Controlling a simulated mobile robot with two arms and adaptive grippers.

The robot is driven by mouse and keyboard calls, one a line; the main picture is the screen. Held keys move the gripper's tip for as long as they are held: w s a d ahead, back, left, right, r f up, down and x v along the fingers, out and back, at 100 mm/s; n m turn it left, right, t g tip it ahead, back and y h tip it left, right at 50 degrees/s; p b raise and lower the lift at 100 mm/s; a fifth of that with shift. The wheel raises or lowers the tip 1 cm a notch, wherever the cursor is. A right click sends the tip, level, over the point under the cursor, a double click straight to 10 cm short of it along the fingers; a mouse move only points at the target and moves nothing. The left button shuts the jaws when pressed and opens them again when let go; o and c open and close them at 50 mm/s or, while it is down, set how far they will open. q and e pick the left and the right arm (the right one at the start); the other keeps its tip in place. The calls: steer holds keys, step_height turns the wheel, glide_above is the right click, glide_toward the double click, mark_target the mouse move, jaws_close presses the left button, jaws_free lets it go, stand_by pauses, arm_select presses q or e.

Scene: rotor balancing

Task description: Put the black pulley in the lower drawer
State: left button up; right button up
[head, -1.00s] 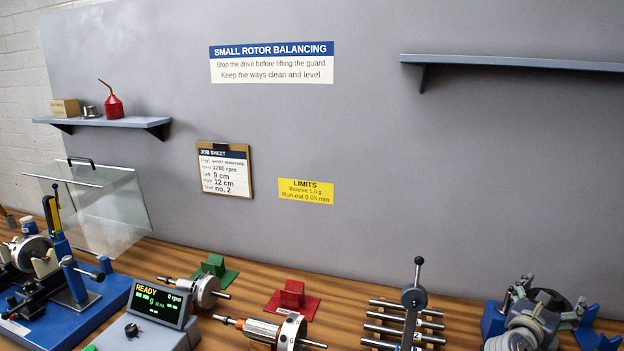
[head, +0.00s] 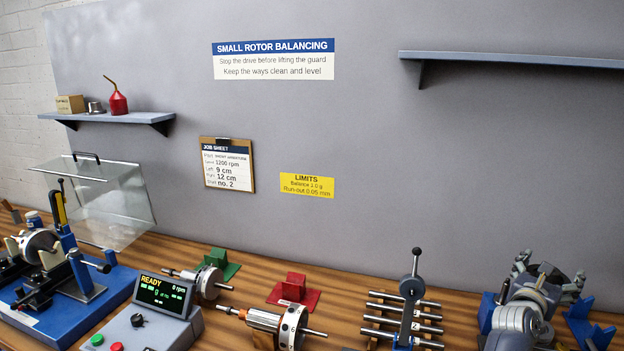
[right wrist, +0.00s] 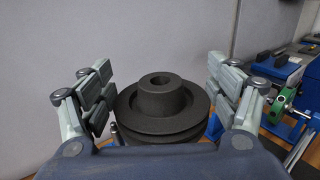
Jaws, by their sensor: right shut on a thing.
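The black pulley (right wrist: 162,112), a dark stepped disc with a hub and a centre bore, sits between the fingers of my right gripper (right wrist: 158,72) in the right wrist view. The gripper is shut on it, with fingers on both sides and the hub facing up in that picture. In the head view my right gripper (head: 548,282) is at the lower right, above the bench; the pulley is mostly hidden there by the gripper. My left gripper is out of view. No drawer can be seen in either view.
The wooden bench (head: 245,277) carries a blue balancing machine at left, a control box (head: 150,325), two rotors, green and red stands, and a rack of steel bars (head: 403,318) left of my right gripper. A wall shelf (head: 520,60) is above right.

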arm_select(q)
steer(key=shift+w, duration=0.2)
arm_select(e)
steer(key=w+d+r+n+t+y, duration=0.1)
steer(key=w+r, duration=0.3)
steer(key=r, duration=0.6)
steer(key=w+d+r+n+t+y, duration=0.1)
steer(key=w+d+r, duration=0.2)
steer(key=r, duration=0.8)
steer(key=shift+w+d+t, duration=0.2)
steer(key=shift+w+t, duration=0.1)
steer(key=shift+w, duration=0.8)
steer(key=shift+n+y, duration=0.3)
steer(key=shift+y, duration=0.1)
steer(key=shift+t, duration=0.3)
